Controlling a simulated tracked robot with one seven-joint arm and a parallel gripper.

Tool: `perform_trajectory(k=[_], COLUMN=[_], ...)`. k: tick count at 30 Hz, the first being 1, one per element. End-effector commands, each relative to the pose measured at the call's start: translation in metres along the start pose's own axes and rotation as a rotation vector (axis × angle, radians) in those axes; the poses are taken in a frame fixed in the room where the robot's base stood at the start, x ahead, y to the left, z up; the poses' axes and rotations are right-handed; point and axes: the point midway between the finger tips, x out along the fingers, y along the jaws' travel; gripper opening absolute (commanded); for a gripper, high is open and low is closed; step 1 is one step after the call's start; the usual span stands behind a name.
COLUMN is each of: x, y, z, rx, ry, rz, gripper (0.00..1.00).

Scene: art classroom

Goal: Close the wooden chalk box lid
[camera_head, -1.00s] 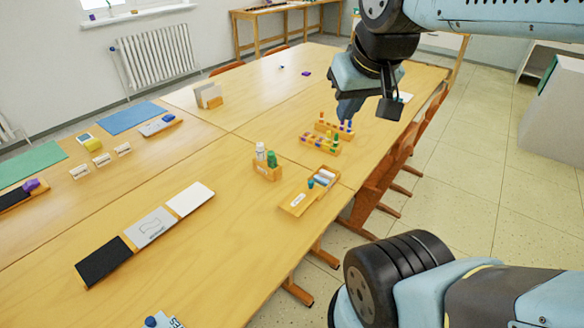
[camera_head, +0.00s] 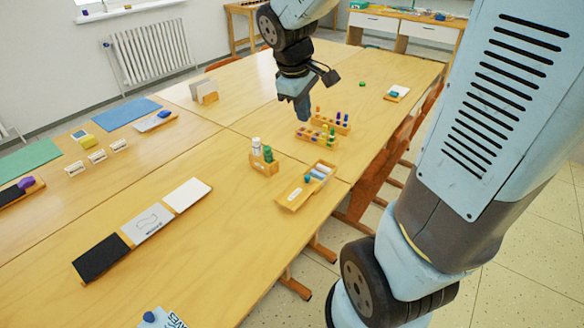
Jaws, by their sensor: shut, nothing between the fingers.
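The wooden chalk box (camera_head: 333,169) stands near the table's right edge. It is open, and white and teal pieces lie inside. Its lid (camera_head: 292,196) is a flat wooden piece with a small white label, extending from the box toward the lower left. My gripper (camera_head: 304,116) points down above the table, behind and a little left of the box. It is shut and empty, apart from the box and lid, and close to the small peg racks.
Wooden racks with coloured pegs (camera_head: 318,139) stand behind the box. A small wooden holder with white and green bottles (camera_head: 263,165) is just left of it. Black, grey and white panels (camera_head: 147,222) lie at front left.

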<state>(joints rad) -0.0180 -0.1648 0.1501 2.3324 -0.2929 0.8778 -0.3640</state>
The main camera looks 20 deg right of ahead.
Motion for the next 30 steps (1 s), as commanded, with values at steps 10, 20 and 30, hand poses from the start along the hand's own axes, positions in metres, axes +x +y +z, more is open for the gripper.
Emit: perform_trajectory(k=[10, 20, 30], x=[0.079, 0.145, 0.171], y=[-0.004, -0.021, -0.027], z=[-0.062, -0.102, -0.108], rx=[-0.379, -0.672, -0.742], ry=[-0.131, -0.193, -0.204], rz=[-0.05, -0.11, -0.127], gripper=[0.0, 0.0, 0.0])
